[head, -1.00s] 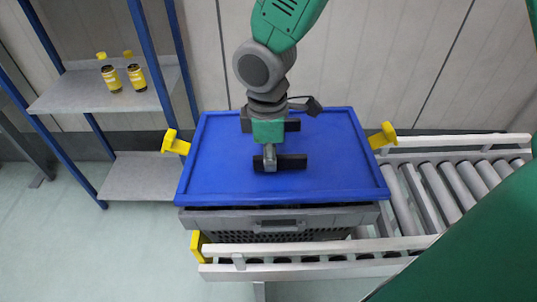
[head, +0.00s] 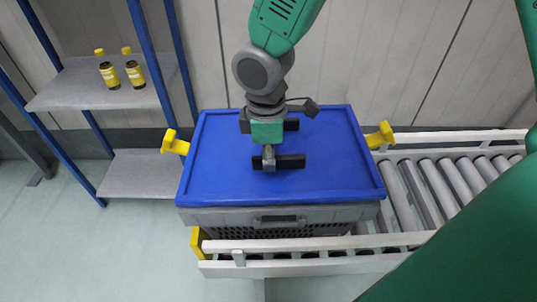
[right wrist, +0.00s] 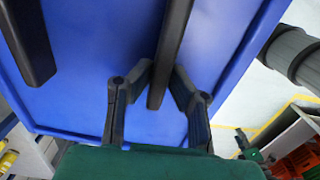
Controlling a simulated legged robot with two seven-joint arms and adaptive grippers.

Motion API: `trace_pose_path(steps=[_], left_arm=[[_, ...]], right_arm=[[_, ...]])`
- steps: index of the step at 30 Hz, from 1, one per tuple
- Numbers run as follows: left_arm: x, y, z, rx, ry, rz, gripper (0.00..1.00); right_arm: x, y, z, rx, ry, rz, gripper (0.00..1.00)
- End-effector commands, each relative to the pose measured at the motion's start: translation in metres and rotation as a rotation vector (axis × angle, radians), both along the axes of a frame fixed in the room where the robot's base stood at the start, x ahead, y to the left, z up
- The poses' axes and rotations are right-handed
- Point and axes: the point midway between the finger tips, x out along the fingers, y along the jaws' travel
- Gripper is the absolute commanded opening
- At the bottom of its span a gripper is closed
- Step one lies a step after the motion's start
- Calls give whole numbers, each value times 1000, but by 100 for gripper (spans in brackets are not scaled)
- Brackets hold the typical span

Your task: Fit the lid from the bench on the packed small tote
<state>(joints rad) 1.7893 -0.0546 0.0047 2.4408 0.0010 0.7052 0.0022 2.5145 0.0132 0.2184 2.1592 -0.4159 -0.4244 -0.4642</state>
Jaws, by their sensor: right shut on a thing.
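The blue lid (head: 230,165) lies over the grey small tote (head: 225,216), roughly level and lined up with its rim. I see no clear gap along the front edge. Two dark bar handles stand on the lid, and the front handle (head: 291,162) is the one in my grip. My right gripper (head: 269,157) points down and is shut on that handle. In the right wrist view its two fingers close on both sides of the dark bar (right wrist: 174,40), with the lid's blue face (right wrist: 95,50) behind. The tote's contents are hidden under the lid. My left gripper is not in view.
The tote sits on a roller conveyor (head: 440,185), free to the right, with a white front rail (head: 330,243). Yellow brackets (head: 175,142) (head: 380,135) stand at both sides. A blue-framed shelf (head: 100,82) at left holds two dark bottles (head: 109,74) with yellow caps.

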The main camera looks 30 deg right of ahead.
Motion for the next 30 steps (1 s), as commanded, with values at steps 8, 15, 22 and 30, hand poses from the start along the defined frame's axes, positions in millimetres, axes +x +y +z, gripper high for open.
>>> trace_pose_path(steps=[8,15,22,30], left_arm=[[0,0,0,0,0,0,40],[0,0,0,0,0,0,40],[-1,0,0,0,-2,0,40],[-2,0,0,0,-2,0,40]], right_arm=[[0,0,-2,-1,1,0,0],[0,0,-2,-1,1,0,39],[0,0,-1,0,1,0,39],[2,1,37,2,-5,0,39]])
